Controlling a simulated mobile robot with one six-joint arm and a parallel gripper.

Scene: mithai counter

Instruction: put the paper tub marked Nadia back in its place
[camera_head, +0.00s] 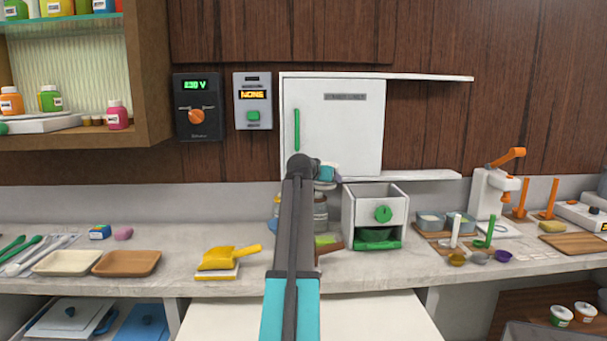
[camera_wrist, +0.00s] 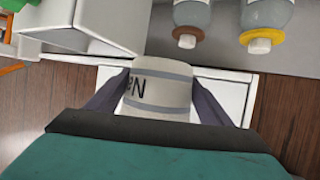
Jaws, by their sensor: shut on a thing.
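In the wrist view, a white paper tub (camera_wrist: 158,98) with grey bands sits between the two dark fingers of my gripper (camera_wrist: 157,82). Dark letters beginning with N show on its side; the rest of the word is turned away. My gripper is shut on this tub. In the head view, my gripper (camera_head: 324,174) is in front of the lower edge of the white wall cabinet (camera_head: 345,130), above the counter. My own arm hides most of the gripper and tub there. The cabinet door is closed, with a green handle on its left; its label is too small to read.
A white box with a green knob (camera_head: 375,205) stands on the counter right of my arm. Jars (camera_head: 320,210) stand partly behind my arm. Two lidded tubs (camera_head: 561,315) (camera_head: 585,311) sit on a low shelf at right. A yellow scoop (camera_head: 217,259) lies left of my arm.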

